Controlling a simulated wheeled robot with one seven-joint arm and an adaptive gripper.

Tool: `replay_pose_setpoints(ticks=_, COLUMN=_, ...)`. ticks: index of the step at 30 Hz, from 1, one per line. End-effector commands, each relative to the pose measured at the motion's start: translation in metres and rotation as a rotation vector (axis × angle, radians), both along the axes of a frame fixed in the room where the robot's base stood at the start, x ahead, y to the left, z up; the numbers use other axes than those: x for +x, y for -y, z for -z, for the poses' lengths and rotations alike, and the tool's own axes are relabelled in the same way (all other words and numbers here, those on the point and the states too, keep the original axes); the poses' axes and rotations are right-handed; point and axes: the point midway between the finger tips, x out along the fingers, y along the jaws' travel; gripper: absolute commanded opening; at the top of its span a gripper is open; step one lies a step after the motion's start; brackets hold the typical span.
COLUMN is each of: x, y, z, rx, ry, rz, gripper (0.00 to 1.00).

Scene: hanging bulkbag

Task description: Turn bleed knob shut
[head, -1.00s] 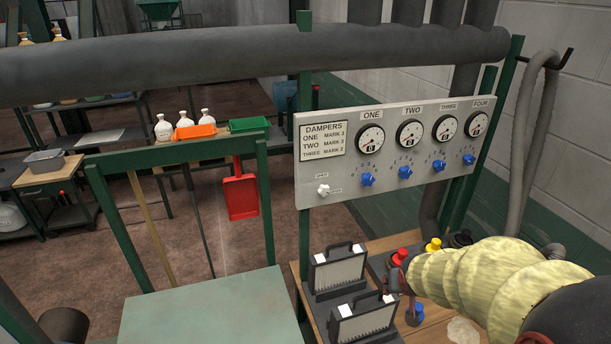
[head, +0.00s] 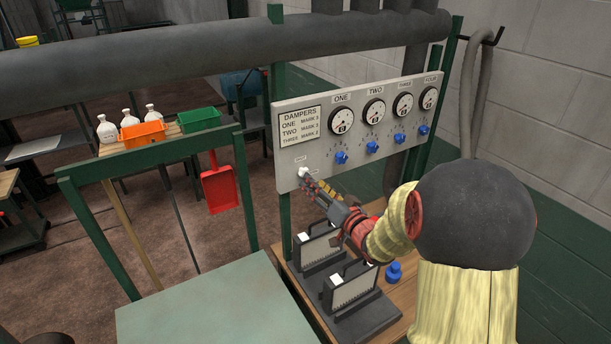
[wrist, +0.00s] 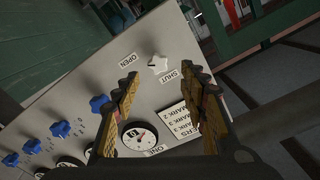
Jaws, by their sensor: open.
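The white bleed knob (head: 303,172) is at the lower left of the grey damper panel (head: 290,184). In the wrist view the knob (wrist: 157,63) shows just beyond and between my fingertips, between printed OPEN and SHUT labels. A small dark mark shows on its side towards OPEN; its exact setting is hard to read. My gripper (wrist: 158,80) is open, with one finger on each side of the picture and nothing between them. In the head view my gripper (head: 310,183) points at the knob from the lower right. I cannot tell whether it touches.
Blue knobs (head: 341,157) and round gauges (head: 341,121) line the panel to the right. Black-framed filter boxes (head: 350,288) stand on the wooden bench below my arm. A green frame with a red scoop (head: 219,190) stands at left. A large grey pipe (head: 200,60) crosses above.

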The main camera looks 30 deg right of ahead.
Motion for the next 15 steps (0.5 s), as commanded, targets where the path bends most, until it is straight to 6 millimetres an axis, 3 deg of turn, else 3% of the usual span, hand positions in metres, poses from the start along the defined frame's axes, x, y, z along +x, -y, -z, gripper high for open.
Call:
replay_pose_setpoints(ticks=9, x=0.048, y=-0.002, z=0.001, rx=-0.001, ry=-0.002, rz=0.000, gripper=0.43)
replay_pose_setpoints(ticks=15, x=0.061, y=-0.002, z=0.001, rx=-0.001, ry=-0.002, rz=0.002, gripper=0.43)
